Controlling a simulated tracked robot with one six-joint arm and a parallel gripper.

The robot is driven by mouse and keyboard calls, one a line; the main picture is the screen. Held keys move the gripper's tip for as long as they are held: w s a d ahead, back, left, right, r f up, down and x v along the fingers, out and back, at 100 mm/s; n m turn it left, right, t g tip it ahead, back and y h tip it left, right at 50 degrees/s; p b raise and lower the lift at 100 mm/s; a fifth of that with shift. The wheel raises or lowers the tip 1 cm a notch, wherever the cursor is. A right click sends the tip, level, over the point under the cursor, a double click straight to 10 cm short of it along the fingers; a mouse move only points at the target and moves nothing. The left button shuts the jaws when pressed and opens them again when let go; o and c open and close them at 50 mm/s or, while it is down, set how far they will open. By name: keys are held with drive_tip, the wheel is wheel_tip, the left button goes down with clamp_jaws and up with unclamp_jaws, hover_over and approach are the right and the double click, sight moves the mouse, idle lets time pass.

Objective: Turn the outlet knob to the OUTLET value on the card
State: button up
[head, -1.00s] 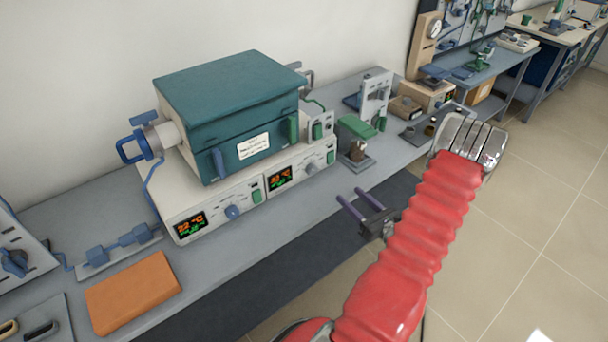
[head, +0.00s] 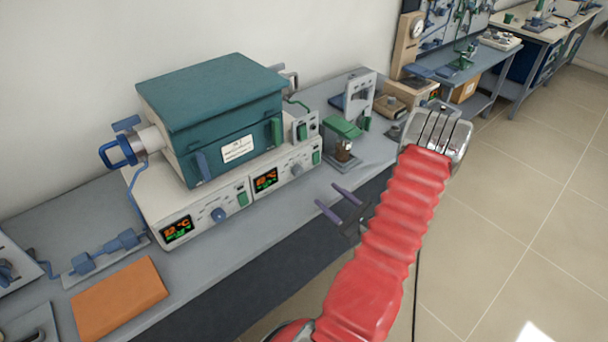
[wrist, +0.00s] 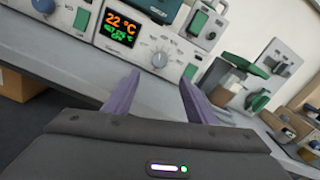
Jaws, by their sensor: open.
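The teal furnace (head: 215,110) sits on two white control units with lit displays. A white card (head: 237,148) is on its front; its writing is too small to read. The left unit has a blue knob (head: 218,214), and the right unit a grey knob (head: 296,169); I cannot tell from labels which is the outlet knob. My gripper (head: 326,195) is open and empty, in front of the bench edge, apart from both knobs. In the wrist view the grey knob (wrist: 160,59) shows beyond and between the fingers, beside a display reading 22 °C.
An orange block (head: 119,298) lies on the bench at the left. A green-topped device (head: 343,135) stands right of the control units. The bench strip before the units is clear. Open tiled floor (head: 510,230) is at the right.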

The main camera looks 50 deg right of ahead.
sight(301, 172)
drive_tip(key=shift+w, duration=0.1)
drive_tip(key=x, duration=1.3)
drive_tip(key=shift+w, duration=0.3)
drive_tip(key=shift+c, duration=0.6)
drive_tip(key=c, duration=0.9)
drive_tip(key=shift+s+d, duration=0.1)
drive_tip(key=shift+d, duration=0.15)
drive_tip(key=shift+a, duration=0.1)
